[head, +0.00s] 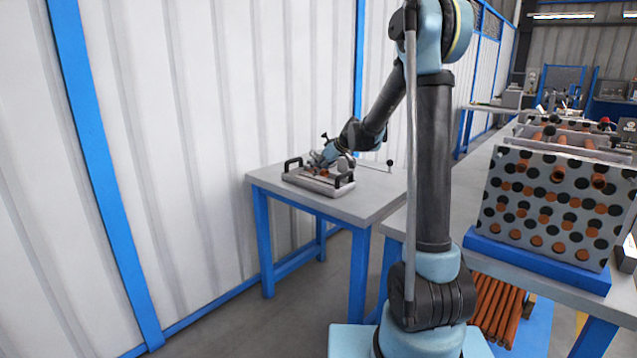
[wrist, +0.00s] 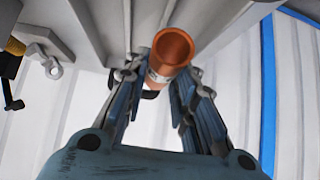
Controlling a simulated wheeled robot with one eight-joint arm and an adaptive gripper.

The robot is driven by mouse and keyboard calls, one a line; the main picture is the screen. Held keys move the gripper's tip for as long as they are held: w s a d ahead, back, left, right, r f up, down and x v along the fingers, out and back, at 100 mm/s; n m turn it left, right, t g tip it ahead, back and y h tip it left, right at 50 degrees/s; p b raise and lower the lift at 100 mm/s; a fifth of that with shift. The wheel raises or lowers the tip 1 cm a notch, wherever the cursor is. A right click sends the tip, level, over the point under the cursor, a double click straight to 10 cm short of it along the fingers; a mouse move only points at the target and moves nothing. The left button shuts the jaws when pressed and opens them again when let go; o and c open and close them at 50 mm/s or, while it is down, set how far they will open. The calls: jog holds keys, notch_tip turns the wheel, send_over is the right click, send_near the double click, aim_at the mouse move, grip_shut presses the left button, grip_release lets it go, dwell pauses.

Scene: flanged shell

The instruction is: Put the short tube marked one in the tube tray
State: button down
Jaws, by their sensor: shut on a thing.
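The tube tray (head: 316,184), a low grey tray with black handles at its ends, sits on a small grey table with blue legs. My gripper (head: 325,160) is at the tray, low over it in the head view. In the wrist view my gripper (wrist: 162,82) is shut on a short copper-coloured tube (wrist: 173,48), with a finger on each side of it. A pale band shows on the tube, but its mark cannot be read. The tube's open end faces the camera. Whether the tube touches the tray is unclear.
A grey perforated plate (head: 550,200) with copper tube ends stands on a blue base on the right-hand bench. Several long copper tubes (head: 496,308) lie below that bench. A white corrugated wall (head: 200,130) runs close behind the small table. The table's front right top (head: 375,203) is clear.

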jog(key=shift+s+f, duration=0.2)
jog(key=shift+f, duration=2.25)
jog(key=c, duration=1.3)
grip_release()
jog(key=shift+f, duration=0.1)
jog(key=v, duration=1.1)
jog(key=s+d+m+h, duration=0.15)
jog(key=s+d, duration=0.35)
jog(key=s, duration=0.6)
jog(key=s+d+f+m+g+h, duration=0.1)
jog(key=s+d, duration=0.4)
jog(key=s, duration=0.5)
jog(key=s+d+f+m+g+h, duration=0.1)
jog(key=s+d+f+m, duration=0.3)
jog(key=s, duration=0.7)
jog(key=s+d+f+m+g+h, duration=0.1)
jog(key=s+d+f+m+h, duration=0.2)
jog(key=s, duration=0.8)
jog(key=shift+d+f+m+h, duration=0.2)
jog(key=shift+d+f+m, duration=0.1)
jog(key=shift+d+f, duration=0.45)
jog(key=shift+d+f+m+h, duration=0.2)
jog(key=shift+d+f, duration=0.4)
jog(key=shift+f, duration=0.4)
